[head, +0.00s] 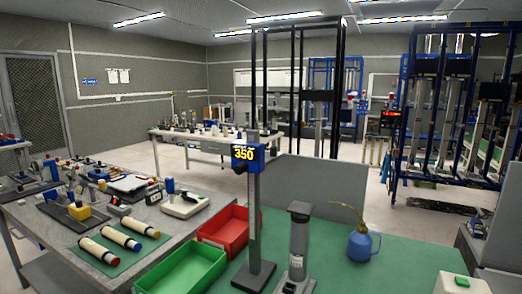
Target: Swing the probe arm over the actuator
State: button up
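A grey upright cylinder with a dark cap, which looks like the actuator (299,245), stands on the green-topped bench (350,272) in the front middle. Left of it a tall grey post (253,220) rises from a dark base. The post carries a blue gauge head (243,154) with a yellow 350 on its display and a small dark part below. No separate probe arm can be clearly made out, and nothing is seen above the cylinder's cap. My gripper is not in view.
A red bin (224,236) and a green bin (190,272) lie left of the post. A blue oil can (361,244) with a curved spout stands right of the cylinder. A grey panel (330,190) stands behind. A pale box with a green button (461,283) is at lower right.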

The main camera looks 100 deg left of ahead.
aim_at(274, 154)
jog(key=u, duration=2.4)
